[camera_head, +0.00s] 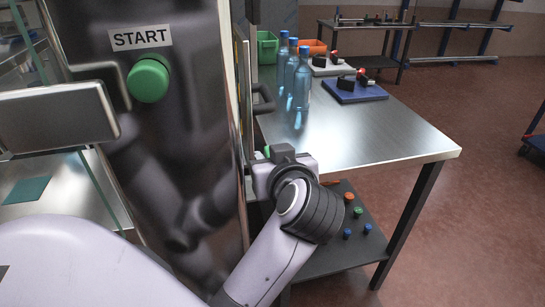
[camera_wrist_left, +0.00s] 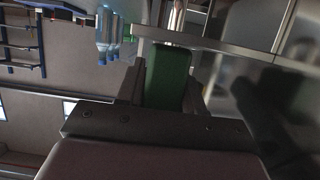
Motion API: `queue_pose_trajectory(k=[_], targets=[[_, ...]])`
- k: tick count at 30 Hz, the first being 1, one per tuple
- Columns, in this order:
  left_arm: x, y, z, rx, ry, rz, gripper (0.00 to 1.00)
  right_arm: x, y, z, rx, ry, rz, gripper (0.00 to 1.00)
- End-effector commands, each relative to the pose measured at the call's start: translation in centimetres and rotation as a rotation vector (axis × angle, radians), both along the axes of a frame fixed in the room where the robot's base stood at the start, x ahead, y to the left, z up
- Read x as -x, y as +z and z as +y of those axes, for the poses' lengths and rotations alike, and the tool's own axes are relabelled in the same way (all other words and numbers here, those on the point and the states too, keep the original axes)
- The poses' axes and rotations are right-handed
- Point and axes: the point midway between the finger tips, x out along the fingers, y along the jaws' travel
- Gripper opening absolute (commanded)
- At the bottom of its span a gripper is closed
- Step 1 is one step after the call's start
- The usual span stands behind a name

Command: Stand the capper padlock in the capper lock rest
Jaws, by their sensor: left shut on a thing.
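My left gripper (camera_head: 262,158) is beside the dark machine's right edge, at the left end of the steel table. In the left wrist view it (camera_wrist_left: 163,85) is shut on a green block, which I take to be the capper padlock (camera_wrist_left: 166,78). Its flat green face shows between the two dark fingers; I cannot make out its shackle for certain. In the head view only a small green bit (camera_head: 267,151) shows above the gripper. I cannot pick out the capper lock rest; the wrist and machine edge hide that area. My right gripper is not in view.
The dark machine (camera_head: 170,190) has a green START button (camera_head: 148,80) and a handle (camera_head: 263,100) on its right side. Blue bottles (camera_head: 302,85) and a blue board (camera_head: 355,90) stand on the steel table (camera_head: 400,140). Coloured caps (camera_head: 358,212) lie on its lower shelf.

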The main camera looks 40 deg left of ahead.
Motion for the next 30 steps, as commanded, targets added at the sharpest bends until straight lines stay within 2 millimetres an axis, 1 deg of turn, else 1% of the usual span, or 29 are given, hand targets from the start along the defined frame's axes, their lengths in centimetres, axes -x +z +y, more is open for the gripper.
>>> queue_pose_trajectory(k=[3, 13, 14, 15, 16, 17, 26, 30], targets=[[0.10, -0.37, -0.16, 0.005, -0.002, 0.008, 0.01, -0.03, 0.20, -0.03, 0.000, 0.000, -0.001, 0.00], [0.11, -0.56, -0.25, 0.008, -0.004, 0.009, 0.01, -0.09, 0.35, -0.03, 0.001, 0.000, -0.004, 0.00], [0.11, -0.56, -0.25, 0.008, -0.004, 0.009, 0.39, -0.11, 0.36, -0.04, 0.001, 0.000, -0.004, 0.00], [0.11, -0.56, -0.25, 0.008, -0.004, 0.009, 0.52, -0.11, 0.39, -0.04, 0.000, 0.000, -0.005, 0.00], [0.11, -0.56, -0.25, 0.008, -0.004, 0.009, 0.62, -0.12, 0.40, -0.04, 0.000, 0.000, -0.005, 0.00], [0.11, -0.56, -0.25, 0.009, -0.004, 0.010, 0.66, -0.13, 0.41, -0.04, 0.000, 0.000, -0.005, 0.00], [0.11, -0.58, -0.27, 0.009, -0.003, 0.011, 0.66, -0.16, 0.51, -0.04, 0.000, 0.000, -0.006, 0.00], [0.02, -0.27, -0.46, 0.008, -0.002, 0.012, 0.66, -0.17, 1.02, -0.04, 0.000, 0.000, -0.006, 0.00]])
